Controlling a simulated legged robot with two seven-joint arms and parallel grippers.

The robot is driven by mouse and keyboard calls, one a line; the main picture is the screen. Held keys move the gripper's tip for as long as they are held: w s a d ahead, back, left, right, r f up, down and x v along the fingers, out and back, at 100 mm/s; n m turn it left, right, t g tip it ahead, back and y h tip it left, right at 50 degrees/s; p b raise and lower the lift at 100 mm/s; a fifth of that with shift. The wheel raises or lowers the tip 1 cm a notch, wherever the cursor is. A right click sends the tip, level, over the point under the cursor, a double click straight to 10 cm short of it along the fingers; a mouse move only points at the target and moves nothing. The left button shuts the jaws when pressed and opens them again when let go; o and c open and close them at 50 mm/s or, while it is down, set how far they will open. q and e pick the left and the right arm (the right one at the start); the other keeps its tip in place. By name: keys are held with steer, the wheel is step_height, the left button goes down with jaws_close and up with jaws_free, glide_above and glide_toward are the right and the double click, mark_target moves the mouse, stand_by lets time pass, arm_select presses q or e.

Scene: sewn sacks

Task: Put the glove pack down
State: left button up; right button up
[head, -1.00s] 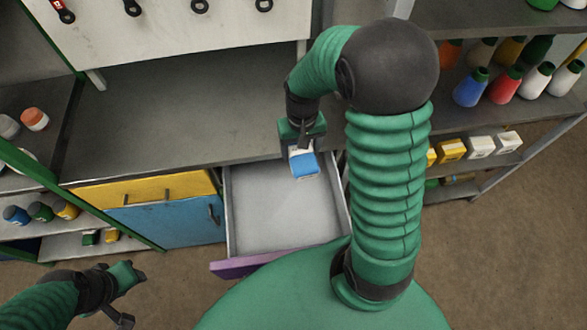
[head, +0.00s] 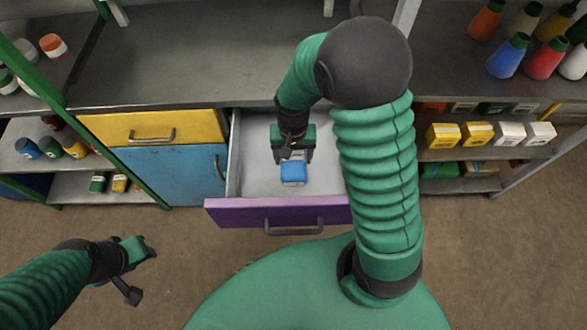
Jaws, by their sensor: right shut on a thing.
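The glove pack (head: 293,173) is a small blue block with a white part, over the inside of the open drawer (head: 262,181) with the purple front. My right gripper (head: 292,158) points down into the drawer and is shut on the pack. Whether the pack touches the drawer floor cannot be told. My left gripper (head: 139,271) is open and empty at the lower left, over the floor and away from the drawer.
A yellow drawer (head: 152,127) and a blue cabinet door (head: 168,173) are shut, left of the open drawer. The grey worktop (head: 200,60) lies behind. Shelves with bottles and boxes stand on both sides. The drawer floor around the pack looks bare.

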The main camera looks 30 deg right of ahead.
steer(key=f, duration=0.4)
steer(key=f+b, duration=0.1)
steer(key=f, duration=0.3)
steer(key=shift+w+d+f, duration=0.15)
steer(key=shift+d, duration=0.05)
steer(key=o, duration=1.4)
steer(key=shift+a, duration=0.1)
